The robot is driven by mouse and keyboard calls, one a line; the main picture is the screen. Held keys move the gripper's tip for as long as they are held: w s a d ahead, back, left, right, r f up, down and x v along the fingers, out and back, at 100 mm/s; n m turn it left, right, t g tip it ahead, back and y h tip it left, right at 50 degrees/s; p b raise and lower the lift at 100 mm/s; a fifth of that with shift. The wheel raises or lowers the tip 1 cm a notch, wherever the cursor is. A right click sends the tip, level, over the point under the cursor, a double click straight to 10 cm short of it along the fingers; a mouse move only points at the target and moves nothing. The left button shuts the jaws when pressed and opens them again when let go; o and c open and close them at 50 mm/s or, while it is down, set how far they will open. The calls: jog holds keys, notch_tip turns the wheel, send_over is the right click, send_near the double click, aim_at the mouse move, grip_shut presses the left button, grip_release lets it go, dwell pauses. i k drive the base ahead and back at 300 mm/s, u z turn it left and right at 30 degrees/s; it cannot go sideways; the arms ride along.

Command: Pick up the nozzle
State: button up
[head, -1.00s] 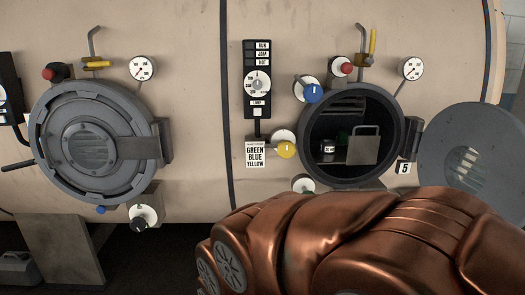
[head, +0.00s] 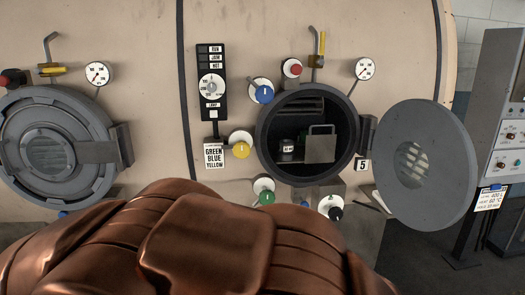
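The open round port (head: 262,128) of the machine is right of centre in the head view, its door swung out to the right. Inside it stands a small dark cylinder with a white label (head: 287,148), which may be the nozzle; I cannot tell for sure. Beside it is a grey plate with a handle (head: 320,147). My copper-coloured arm fills the lower part of the view, below the port. My gripper is not in view.
The open door (head: 420,165) juts out right of the port. Blue (head: 263,94), yellow (head: 240,151) and green (head: 266,197) knobs surround the port. A closed port (head: 50,150) is at left. A grey control cabinet (head: 500,120) stands at far right, with dark floor before it.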

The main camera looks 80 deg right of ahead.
aim_at(287, 146)
jog(key=i, duration=0.65)
jog(key=z, duration=2)
